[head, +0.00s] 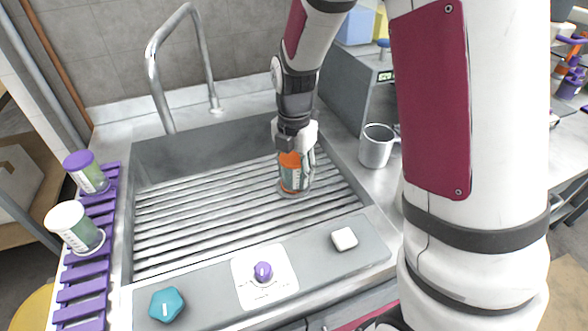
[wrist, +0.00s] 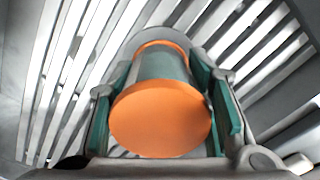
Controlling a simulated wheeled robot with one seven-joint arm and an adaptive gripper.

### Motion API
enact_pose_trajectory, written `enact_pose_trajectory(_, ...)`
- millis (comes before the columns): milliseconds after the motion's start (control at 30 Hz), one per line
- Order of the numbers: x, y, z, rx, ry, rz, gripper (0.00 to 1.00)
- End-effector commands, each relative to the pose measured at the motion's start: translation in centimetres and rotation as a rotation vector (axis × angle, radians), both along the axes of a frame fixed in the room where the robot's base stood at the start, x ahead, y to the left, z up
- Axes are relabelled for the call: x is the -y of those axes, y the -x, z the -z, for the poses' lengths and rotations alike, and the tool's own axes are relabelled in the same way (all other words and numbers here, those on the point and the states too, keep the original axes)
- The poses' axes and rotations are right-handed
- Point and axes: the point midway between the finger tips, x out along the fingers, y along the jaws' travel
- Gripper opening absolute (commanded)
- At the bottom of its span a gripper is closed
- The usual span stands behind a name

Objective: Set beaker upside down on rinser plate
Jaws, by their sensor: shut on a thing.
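The beaker (head: 292,177) has an orange end, a clear body and a green label. My gripper (head: 296,160) is shut around its sides over the sink, with the orange end up and the other end down at the slats. In the wrist view the orange end (wrist: 160,119) faces the camera, between the green finger pads of my gripper (wrist: 168,88). A grey rounded shape (wrist: 190,38) shows around the far end, perhaps the rinser plate. I cannot tell whether the beaker touches what is below it. The slatted grate (head: 200,225) fills the sink floor.
A purple-ended cup (head: 87,171) and a white-ended cup (head: 75,227) stand on the purple slatted rack (head: 85,268) at left. A metal mug (head: 376,146) stands right of the sink. A tall faucet (head: 152,65) is at the back. The front panel holds a purple knob (head: 263,271).

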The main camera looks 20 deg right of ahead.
Motion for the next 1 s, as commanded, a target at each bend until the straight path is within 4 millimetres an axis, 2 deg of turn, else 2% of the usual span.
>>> enact_pose_trajectory(333,0.0,0.0,0.5,0.000,0.000,0.000,0.15)
enact_pose_trajectory(367,0.0,0.0,0.5,0.000,0.000,0.000,0.51)
enact_pose_trajectory(433,0.0,0.0,0.5,0.000,0.000,0.000,0.67)
enact_pose_trajectory(767,0.0,0.0,0.4,0.000,0.000,0.000,0.68)
enact_pose_trajectory(867,0.0,-0.1,-0.3,0.004,0.000,-0.001,0.68)
enact_pose_trajectory(1000,0.0,-0.1,-2.4,0.006,-0.001,-0.002,0.68)
